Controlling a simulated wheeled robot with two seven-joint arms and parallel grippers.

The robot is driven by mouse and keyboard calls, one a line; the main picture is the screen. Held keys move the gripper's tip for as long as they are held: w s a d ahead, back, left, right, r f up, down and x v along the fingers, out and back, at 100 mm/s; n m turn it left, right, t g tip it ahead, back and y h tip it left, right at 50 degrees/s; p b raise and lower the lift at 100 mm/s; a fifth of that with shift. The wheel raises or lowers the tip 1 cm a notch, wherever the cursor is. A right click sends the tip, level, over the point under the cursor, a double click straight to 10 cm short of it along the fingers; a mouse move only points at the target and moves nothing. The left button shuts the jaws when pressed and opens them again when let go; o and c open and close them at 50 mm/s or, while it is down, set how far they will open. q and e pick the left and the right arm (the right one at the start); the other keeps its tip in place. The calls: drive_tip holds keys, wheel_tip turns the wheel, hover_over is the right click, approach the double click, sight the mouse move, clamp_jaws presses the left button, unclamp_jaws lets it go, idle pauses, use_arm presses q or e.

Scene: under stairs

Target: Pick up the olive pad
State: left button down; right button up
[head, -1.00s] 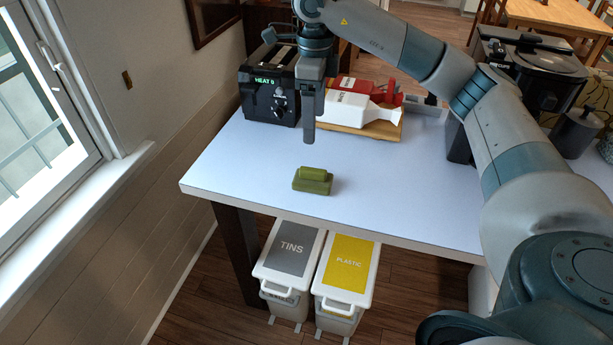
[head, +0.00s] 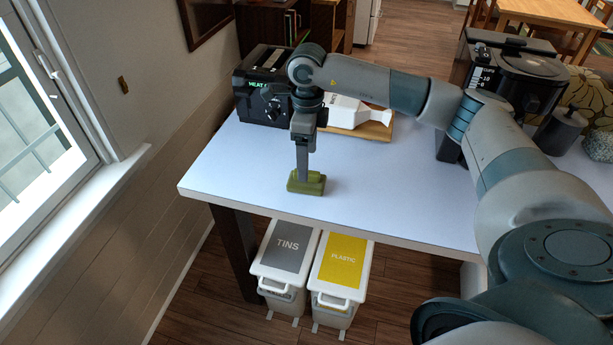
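The olive pad (head: 307,187), a small green block with a raised rounded grip on top, lies on the white table (head: 390,205) near its front edge. My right gripper (head: 303,177) points straight down with its fingertips at the pad's raised top. The fingers line up one behind the other from here, so I cannot tell whether they are open or closed on it. The gripper hides part of the pad's top. My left gripper is not in view.
A black toaster (head: 262,112) stands at the back left. A white bottle (head: 345,113) lies on a wooden board (head: 376,131) behind my gripper. A black appliance (head: 525,85) stands at the right. Grey-lidded (head: 287,248) and yellow-lidded (head: 342,262) bins stand below the table's front edge.

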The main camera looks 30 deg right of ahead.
drive_tip(key=shift+f, duration=1)
drive_tip(key=shift+f+p, duration=0.65)
drive_tip(key=shift+p, duration=0.35)
wheel_tip(320, 180, down, 3)
drive_tip(key=shift+w+r+p, duration=0.1)
drive_tip(key=shift+w+p, duration=0.05)
drive_tip(key=shift+p, duration=0.7)
drive_tip(key=shift+f, duration=0.55)
drive_tip(key=c, duration=1.1)
